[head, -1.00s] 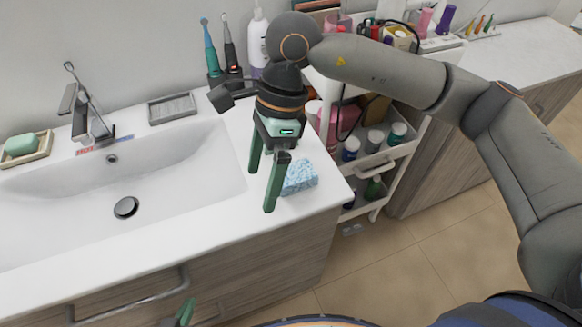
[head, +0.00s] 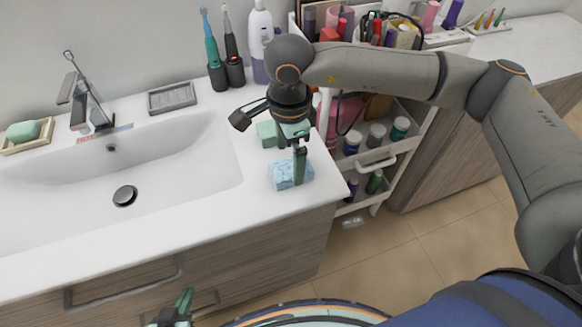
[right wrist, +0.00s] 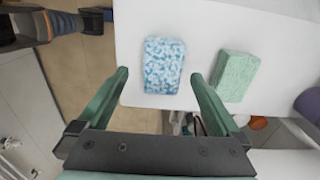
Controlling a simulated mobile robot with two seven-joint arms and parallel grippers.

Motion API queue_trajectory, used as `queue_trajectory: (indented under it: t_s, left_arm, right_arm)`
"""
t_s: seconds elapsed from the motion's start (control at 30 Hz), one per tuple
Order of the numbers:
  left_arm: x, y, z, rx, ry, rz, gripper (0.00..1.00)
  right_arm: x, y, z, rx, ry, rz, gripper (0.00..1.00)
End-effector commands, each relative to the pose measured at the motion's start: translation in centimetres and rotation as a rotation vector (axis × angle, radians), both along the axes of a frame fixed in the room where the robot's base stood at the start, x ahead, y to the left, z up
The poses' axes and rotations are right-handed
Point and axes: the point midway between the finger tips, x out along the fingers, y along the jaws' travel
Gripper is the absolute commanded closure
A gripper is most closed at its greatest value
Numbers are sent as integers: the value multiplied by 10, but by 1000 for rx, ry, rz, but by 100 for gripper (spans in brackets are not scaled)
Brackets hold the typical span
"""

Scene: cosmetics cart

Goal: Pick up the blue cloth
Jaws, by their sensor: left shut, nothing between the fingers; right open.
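The blue cloth (head: 283,175) is a small folded block, mottled blue and white, lying on the white counter right of the sink. My right gripper (head: 292,166) is over it, and one green finger covers part of it in the head view. In the right wrist view the blue cloth (right wrist: 164,66) shows whole, ahead of the open fingers (right wrist: 159,75) and roughly between their lines. Nothing is held. Whether the fingertips touch it cannot be told. My left gripper (head: 184,303) is shut and empty at the bottom of the head view, in front of the cabinet.
A green block (head: 267,134) lies behind the blue cloth; it also shows in the right wrist view (right wrist: 236,76). The sink (head: 180,165) is to the left. A cart (head: 372,158) with bottles stands close on the right. Toothbrushes (head: 211,52) and a bottle (head: 260,40) stand behind.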

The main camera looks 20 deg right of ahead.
Motion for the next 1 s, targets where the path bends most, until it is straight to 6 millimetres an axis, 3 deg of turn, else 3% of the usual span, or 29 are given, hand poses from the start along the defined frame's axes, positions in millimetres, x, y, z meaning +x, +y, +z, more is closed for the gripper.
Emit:
queue_trajectory:
  t_s: [0.3,0.57,1.0]
  left_arm:
    - [0,0,13,0,-1,0,100]
    - [0,0,12,0,-1,0,100]
    - [0,0,12,0,-1,0,100]
  right_arm:
    - [5,-5,-42,-2,4,0,0]
    - [5,-4,-47,0,2,1,0]
    - [5,-4,-46,0,2,1,47]
